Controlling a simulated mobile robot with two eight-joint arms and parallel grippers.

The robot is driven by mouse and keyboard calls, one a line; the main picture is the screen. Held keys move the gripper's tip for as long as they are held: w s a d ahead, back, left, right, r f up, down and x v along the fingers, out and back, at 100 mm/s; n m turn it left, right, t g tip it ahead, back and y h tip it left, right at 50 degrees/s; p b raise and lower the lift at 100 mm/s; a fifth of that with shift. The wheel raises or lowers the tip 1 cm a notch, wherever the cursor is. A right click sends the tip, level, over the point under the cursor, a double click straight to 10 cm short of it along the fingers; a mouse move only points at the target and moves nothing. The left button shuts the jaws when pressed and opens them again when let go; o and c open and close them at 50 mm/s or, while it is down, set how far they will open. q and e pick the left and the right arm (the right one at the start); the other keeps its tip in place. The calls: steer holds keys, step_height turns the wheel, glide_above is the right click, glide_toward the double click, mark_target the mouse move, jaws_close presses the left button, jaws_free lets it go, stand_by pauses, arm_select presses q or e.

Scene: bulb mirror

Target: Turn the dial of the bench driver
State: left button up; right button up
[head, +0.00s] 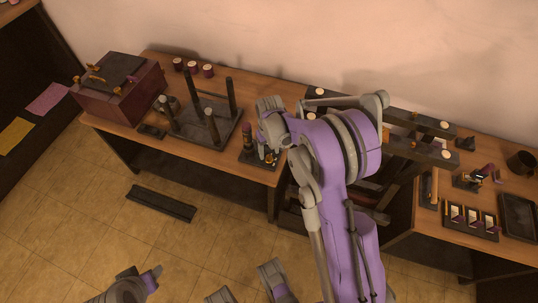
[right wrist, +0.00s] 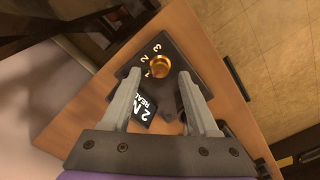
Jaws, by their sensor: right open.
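The bench driver (head: 246,158) is a small dark unit at the right front corner of the left bench. In the right wrist view its dark top (right wrist: 137,62) carries a round gold dial (right wrist: 159,66) with the numbers 1, 2 and 3 beside it. A dark plate with white lettering (right wrist: 147,106), partly hidden, lies nearer the palm. My right gripper (head: 266,150) is over the driver. In the right wrist view its open fingers (right wrist: 161,78) stand on either side of the dial, with gaps to it. I cannot tell their height above it. My left gripper is not clearly visible.
Left of the driver stands a dark base with upright posts (head: 212,127). A maroon box (head: 120,100) and several small spools (head: 193,68) are farther left and back. Dark bars (head: 420,122) lie behind my right arm. A right bench (head: 433,225) holds small parts.

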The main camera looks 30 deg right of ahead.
mark_target(269, 158)
steer(key=shift+f, duration=1.2)
jaws_close()
